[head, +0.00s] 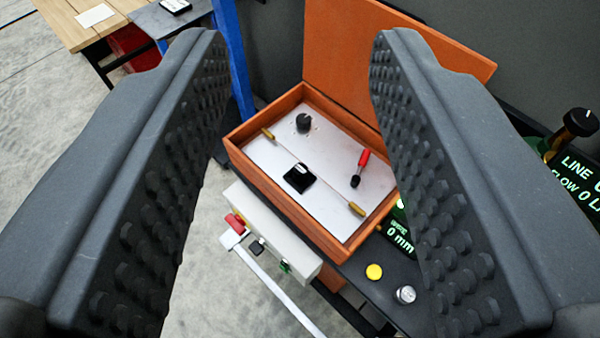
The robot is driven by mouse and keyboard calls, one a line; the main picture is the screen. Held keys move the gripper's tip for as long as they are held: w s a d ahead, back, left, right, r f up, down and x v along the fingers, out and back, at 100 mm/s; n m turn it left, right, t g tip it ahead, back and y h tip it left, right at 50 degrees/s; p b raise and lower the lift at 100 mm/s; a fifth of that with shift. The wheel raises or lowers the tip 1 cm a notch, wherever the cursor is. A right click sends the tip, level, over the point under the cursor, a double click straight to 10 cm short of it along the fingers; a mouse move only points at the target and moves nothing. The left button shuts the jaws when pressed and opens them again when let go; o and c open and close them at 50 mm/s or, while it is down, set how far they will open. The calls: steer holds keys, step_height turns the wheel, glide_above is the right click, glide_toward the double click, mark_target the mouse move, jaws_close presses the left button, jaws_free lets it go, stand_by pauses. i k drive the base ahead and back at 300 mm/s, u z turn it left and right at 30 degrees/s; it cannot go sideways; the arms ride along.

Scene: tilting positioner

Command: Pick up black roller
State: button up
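An orange-brown open box (262,188) with a pale inner panel (325,165) shows in the head view between my fingers. A short black cylinder (303,122) stands on the panel towards its back left; it may be the black roller. A black square piece (299,179) with a white mark lies near the panel's middle. A red-handled piece with a black end (361,167) is at the right. My gripper (298,45) is wide open, with its two studded black fingers apart and nothing between them. The box appears beyond the fingers, and nothing in it looks touched.
Brass pins (357,209) lie on the panel. The raised orange lid (365,60) stands behind the box. A white control bar (270,236) and a black console with a yellow button (374,271) are in front. A blue post (233,60) rises at the left.

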mark_target(300, 171)
steer(key=z, duration=2.5)
steer(key=k, duration=1.6)
steer(key=u, duration=1.65)
steer(key=i, duration=1)
steer(key=z, duration=0.05)
